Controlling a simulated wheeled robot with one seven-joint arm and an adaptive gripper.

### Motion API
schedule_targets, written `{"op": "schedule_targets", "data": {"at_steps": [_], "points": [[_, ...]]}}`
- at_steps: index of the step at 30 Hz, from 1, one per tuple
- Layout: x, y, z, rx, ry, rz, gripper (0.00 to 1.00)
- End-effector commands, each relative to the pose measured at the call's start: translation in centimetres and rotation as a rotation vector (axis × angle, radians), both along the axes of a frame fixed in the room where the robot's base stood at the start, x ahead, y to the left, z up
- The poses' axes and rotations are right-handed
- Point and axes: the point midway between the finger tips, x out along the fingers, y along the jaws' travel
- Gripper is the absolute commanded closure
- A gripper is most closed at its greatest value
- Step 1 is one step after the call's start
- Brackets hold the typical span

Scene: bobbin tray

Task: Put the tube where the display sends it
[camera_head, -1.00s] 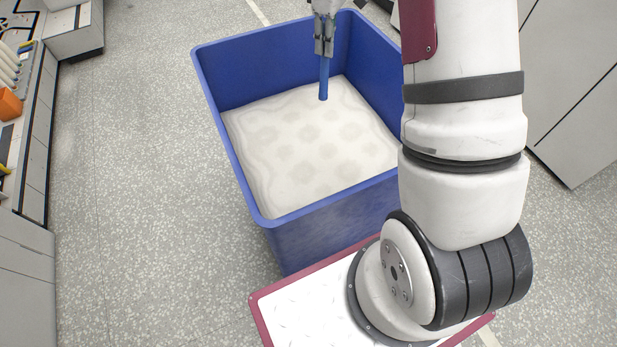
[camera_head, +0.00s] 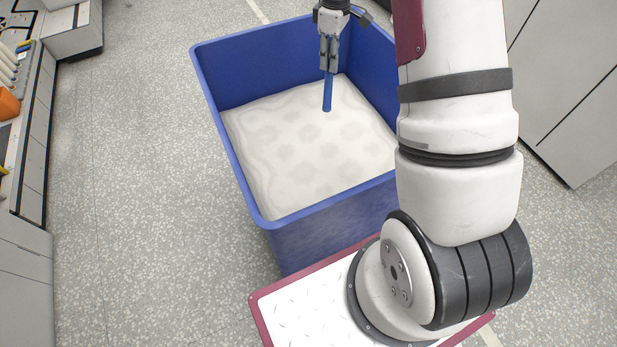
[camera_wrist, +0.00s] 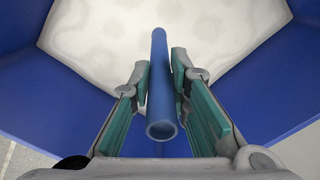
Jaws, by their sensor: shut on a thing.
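A blue tube (camera_head: 327,92) hangs upright from my gripper (camera_head: 328,66), over the inside of the blue bin (camera_head: 268,222). My gripper is shut on the tube near its upper part. In the wrist view the tube (camera_wrist: 160,85) runs between the green-padded fingers (camera_wrist: 160,82), its open hollow end facing the camera. The tube's lower end is over the pale, spotted floor of the bin; I cannot tell whether it touches. No display is visible in these frames.
The bin's high walls surround the tube. A bench (camera_head: 32,160) with an orange object (camera_head: 8,104) and several pale tubes (camera_head: 8,66) stands at the far left. Grey cabinets (camera_head: 575,95) stand at the right. Speckled floor left of the bin is clear.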

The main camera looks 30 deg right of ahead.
Motion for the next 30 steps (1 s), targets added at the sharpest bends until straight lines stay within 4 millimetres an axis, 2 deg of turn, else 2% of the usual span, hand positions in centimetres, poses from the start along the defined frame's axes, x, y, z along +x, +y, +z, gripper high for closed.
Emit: {"op": "schedule_targets", "data": {"at_steps": [3,4,6,7,15,19,23,30], "points": [[0.0,0.0,0.0,0.0,0.0,0.0,1.0],[0.0,0.0,0.0,0.0,0.0,0.0,0.79],[0.0,0.0,0.0,0.0,0.0,0.0,0.63],[0.0,0.0,0.0,0.0,0.0,0.0,0.6],[0.0,0.0,0.1,0.0,0.0,0.0,0.6],[0.0,0.0,0.8,0.0,-0.001,0.0,0.6],[0.1,-0.1,2.7,-0.001,-0.003,0.0,0.6],[0.2,-0.1,7.6,0.0,-0.004,-0.001,0.6]]}}
